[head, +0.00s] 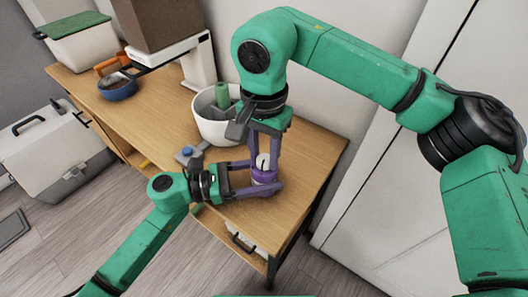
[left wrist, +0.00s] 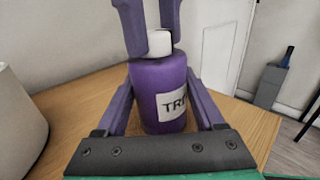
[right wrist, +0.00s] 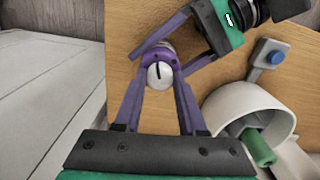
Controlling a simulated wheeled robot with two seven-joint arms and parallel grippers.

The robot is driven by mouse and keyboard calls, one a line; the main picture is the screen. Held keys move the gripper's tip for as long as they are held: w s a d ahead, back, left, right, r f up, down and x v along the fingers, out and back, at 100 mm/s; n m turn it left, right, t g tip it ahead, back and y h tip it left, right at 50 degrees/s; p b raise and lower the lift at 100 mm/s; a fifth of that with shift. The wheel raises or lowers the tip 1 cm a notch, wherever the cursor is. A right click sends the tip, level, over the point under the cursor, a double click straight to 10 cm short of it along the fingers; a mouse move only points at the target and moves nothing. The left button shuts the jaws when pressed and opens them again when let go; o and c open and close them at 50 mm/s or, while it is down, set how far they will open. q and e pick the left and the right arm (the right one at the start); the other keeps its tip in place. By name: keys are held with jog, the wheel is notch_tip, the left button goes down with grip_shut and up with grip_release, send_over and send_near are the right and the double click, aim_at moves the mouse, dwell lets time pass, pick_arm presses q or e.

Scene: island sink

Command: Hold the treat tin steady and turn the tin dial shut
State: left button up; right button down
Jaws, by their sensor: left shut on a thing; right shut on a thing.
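The treat tin (head: 262,178) is a purple cylinder with a white label, standing upright near the right end of the wooden table. In the left wrist view the tin (left wrist: 160,90) shows part of its lettering. Its dial (left wrist: 159,42) is a white knob on top; from above, the dial (right wrist: 160,75) shows a dark slot line. My left gripper (head: 262,177) is shut on the tin's body from the left side. My right gripper (head: 263,160) points down from above, shut on the dial. In the right wrist view its fingers flank the white knob.
A white bowl (head: 213,127) with a green cylinder (head: 222,96) in it stands just behind the tin. A blue-knobbed grey item (head: 187,152) lies near the left arm. A blue bowl (head: 118,91) sits farther left. The table (head: 310,150) is clear right of the tin.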

aim_at(264, 159)
pick_arm(q)
jog(key=shift+f, duration=0.1)
dwell(0.3)
pick_arm(e)
jog(key=shift+c, duration=2.3)
grip_release()
jog(key=shift+r, duration=0.1)
notch_tip(264, 159, up, 12)
